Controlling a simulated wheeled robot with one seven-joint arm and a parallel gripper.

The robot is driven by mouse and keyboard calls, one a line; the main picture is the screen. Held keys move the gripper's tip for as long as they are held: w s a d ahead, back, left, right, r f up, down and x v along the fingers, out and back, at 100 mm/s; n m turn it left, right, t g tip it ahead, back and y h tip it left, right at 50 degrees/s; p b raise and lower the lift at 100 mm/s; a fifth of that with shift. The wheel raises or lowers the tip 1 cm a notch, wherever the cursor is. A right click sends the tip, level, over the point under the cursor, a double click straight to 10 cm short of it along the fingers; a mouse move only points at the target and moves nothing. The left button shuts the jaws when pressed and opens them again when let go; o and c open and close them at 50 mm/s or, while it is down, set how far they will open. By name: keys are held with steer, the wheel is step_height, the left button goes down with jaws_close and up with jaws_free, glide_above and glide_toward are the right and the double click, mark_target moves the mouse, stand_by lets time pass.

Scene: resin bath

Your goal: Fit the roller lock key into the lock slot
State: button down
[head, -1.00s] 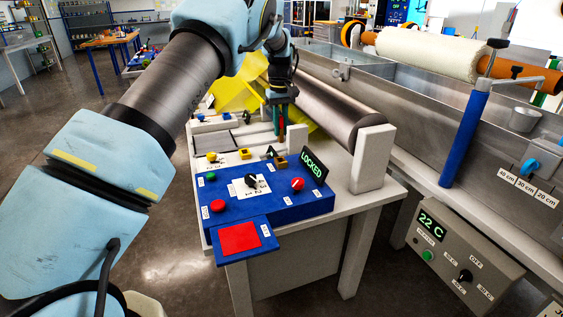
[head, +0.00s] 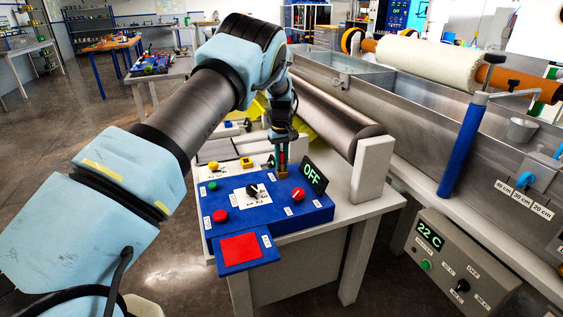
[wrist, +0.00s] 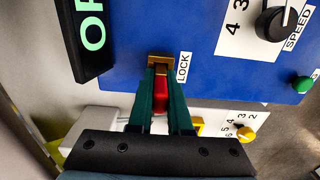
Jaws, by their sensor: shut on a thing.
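The red roller lock key (wrist: 160,98) is between the two green fingers of my gripper (wrist: 162,78) in the wrist view. My gripper is shut on it. The key's front end meets the brass lock slot (wrist: 161,58) on the blue control panel, beside the LOCK label. The fingertips hide the joint, so how deep the key sits cannot be seen. In the head view my gripper (head: 282,163) points down at the brass lock slot (head: 283,175) at the panel's back edge. The display (head: 314,176) beside it reads OFF.
The blue panel (head: 228,198) carries a black speed knob, a red-and-white knob and green and red buttons. A red pad (head: 240,248) is at its front. A steel roller (head: 335,115) and its pale end support (head: 373,165) stand close behind on the right.

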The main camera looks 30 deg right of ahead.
steer(key=c, duration=0.8)
jaws_free()
steer(key=shift+c, duration=0.2)
step_height(320, 180, up, 12)
steer(key=b, duration=0.3)
steer(key=shift+r, duration=0.1)
steer(key=a+r+n, duration=0.1)
steer(key=a+r, duration=0.1)
steer(key=a, duration=2.3)
steer(key=s+a+f+t, duration=0.1)
steer(key=s+a+f, duration=0.1)
steer(key=s+a, duration=1.7)
steer(key=shift+s+a+f+m+t, duration=0.2)
steer(key=shift+s+a+m+t, duration=0.1)
steer(key=shift+s+a+m, duration=0.1)
steer(key=shift+w, duration=0.1)
